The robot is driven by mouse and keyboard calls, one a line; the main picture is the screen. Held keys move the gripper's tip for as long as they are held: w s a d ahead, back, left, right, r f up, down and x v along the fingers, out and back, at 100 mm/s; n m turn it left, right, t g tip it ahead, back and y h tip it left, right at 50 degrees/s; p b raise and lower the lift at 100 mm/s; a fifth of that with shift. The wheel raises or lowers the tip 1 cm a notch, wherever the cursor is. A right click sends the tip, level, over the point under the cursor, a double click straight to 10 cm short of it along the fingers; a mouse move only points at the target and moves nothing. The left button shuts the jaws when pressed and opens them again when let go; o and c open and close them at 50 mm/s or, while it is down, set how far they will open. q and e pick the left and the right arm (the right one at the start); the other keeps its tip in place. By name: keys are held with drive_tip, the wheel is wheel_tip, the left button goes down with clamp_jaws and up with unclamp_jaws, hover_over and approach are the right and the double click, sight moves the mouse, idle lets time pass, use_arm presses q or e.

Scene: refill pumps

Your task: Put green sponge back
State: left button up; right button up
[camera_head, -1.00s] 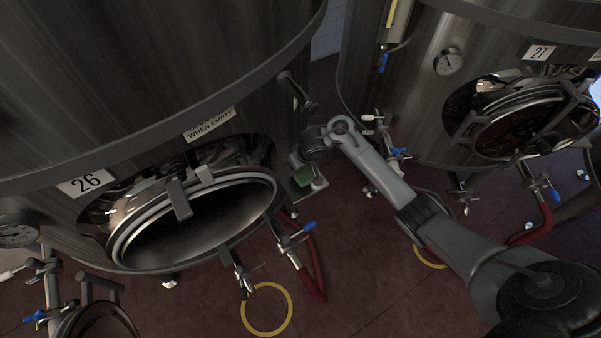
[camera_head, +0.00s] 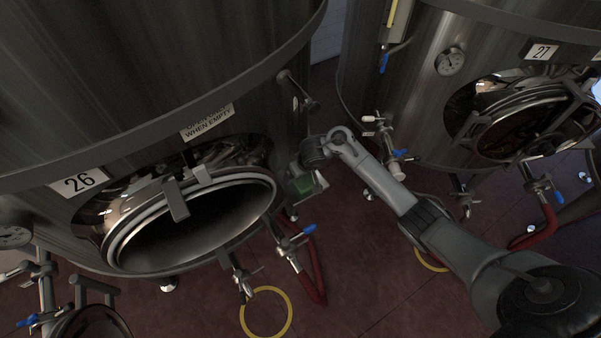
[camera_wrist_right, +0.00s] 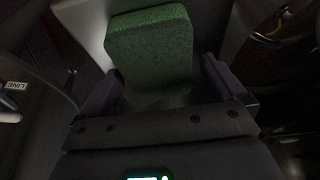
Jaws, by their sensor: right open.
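The green sponge (camera_head: 303,185) is beside the right side of tank 26, just below my right wrist in the head view. In the right wrist view the sponge (camera_wrist_right: 150,45) is upright ahead of my right gripper (camera_wrist_right: 160,75). The two dark fingers are apart, one on each side of its lower end, with gaps visible. A pale surface (camera_wrist_right: 95,25) lies behind and below the sponge; contact between them is unclear. In the head view the fingers are too small and dark to make out. My left gripper is not in view.
Tank 26 (camera_head: 150,70) with its open round hatch (camera_head: 195,225) is close on the left. Tank 27 (camera_head: 420,90) stands at the right. Valves with blue handles (camera_head: 309,230) and a red hose (camera_head: 313,275) are below the sponge. Red floor (camera_head: 360,260) is open between them.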

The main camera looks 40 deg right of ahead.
sight(306, 180)
drive_tip(key=shift+r, duration=0.15)
drive_tip(key=shift+r+p, duration=0.3)
drive_tip(key=shift+r, duration=0.05)
drive_tip(key=p+v, duration=0.7)
drive_tip(key=v, duration=0.4)
drive_tip(key=s+a+f+n+t, duration=0.1)
drive_tip(key=s+a+f+n, duration=0.2)
drive_tip(key=s+a, duration=0.7)
drive_tip(key=s+a+r, duration=0.2)
drive_tip(key=s+r, duration=0.1)
drive_tip(key=s, duration=0.5)
drive_tip(key=s+a+r+g, duration=0.1)
drive_tip(key=s+a+r, duration=0.1)
drive_tip(key=s, duration=0.6)
drive_tip(key=shift+s+a+r+n, duration=0.2)
drive_tip(key=shift+s+r+n, duration=0.15)
drive_tip(key=shift+r, duration=0.2)
